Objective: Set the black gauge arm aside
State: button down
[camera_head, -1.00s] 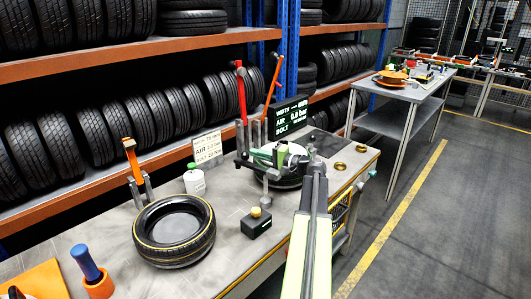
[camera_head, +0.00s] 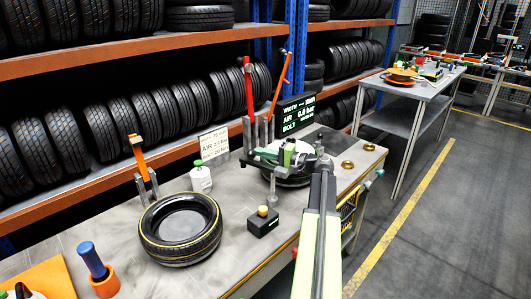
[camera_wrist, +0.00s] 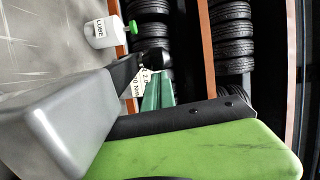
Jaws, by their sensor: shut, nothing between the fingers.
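A dark bar that looks like the black gauge arm (camera_head: 266,154) sits over the wheel stand on the right part of the bench. The stand has a grey post (camera_head: 272,187) and a dark tyre (camera_head: 296,181) under it. My gripper (camera_head: 289,153) is over this stand, close to the bar; whether they touch cannot be told. It is shut and empty. In the wrist view, my gripper's grey and green parts fill the lower half, with a black bar (camera_wrist: 124,72) beyond them. My gripper hides part of the stand.
A tyre (camera_head: 180,228), a black box with a yellow knob (camera_head: 263,221) and a white bottle (camera_head: 201,179) stand on the bench (camera_head: 230,190). Upright red (camera_head: 248,85) and orange (camera_head: 279,85) levers rise behind the stand. A lit display (camera_head: 300,118) is behind it.

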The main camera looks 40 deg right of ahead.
jog(key=shift+a+f, duration=0.1)
jog(key=shift+a, duration=0.2)
jog(key=shift+d, duration=0.1)
jog(key=s+d, duration=0.8)
jog(key=s, duration=0.1)
jog(key=shift+r, duration=0.3)
jog(key=shift+a, duration=0.1)
